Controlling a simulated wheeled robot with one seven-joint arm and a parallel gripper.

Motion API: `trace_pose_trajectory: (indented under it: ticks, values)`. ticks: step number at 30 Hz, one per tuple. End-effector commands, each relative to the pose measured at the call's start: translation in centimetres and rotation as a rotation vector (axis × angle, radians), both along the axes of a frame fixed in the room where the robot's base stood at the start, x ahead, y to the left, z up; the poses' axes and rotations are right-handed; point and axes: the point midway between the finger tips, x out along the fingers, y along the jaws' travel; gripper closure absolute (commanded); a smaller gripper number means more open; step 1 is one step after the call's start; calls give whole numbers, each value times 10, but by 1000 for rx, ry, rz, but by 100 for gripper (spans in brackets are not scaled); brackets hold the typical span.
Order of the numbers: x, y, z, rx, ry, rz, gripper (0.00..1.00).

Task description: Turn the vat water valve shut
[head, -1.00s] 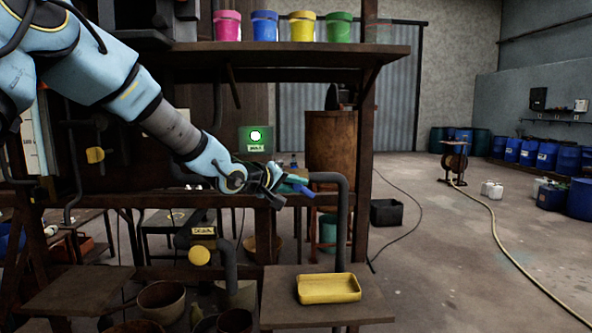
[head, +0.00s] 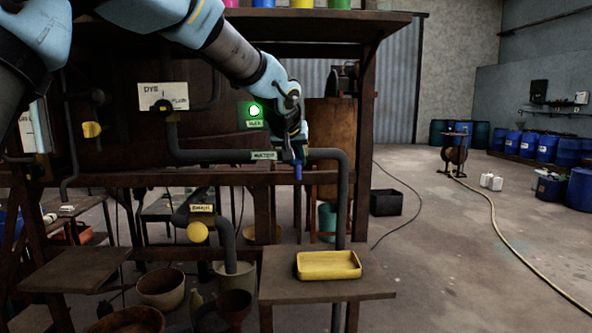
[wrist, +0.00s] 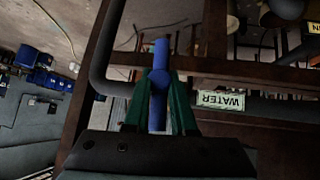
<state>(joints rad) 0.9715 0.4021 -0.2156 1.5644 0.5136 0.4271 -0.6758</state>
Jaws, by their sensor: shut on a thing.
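The water valve's blue lever handle (head: 298,171) hangs down below the horizontal grey pipe (head: 325,153), across the line of the pipe. The WATER label (head: 263,155) is on the pipe just left of it. My gripper (head: 296,150) is at the valve and covers its body in the head view. In the wrist view, the green fingers of my gripper (wrist: 158,95) are on both sides of the blue handle (wrist: 161,52), shut on it. The handle's end sticks out beyond the fingertips.
A green lamp (head: 254,111) glows on the panel behind my wrist. A DRAIN label and yellow knob (head: 198,232) are lower left. A yellow tray (head: 329,265) lies on a low wooden table (head: 285,289). The floor at right is mostly clear, with a hose (head: 495,225).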

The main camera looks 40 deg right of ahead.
Motion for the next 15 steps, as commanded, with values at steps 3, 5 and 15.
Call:
trace_pose_trajectory:
  ticks: [3,5,15]
  values:
    - [-1,-2,-1,33,-33,-3,100]
    - [-1,-2,-1,48,-44,-3,100]
    - [0,-1,1,78,-69,-2,100]
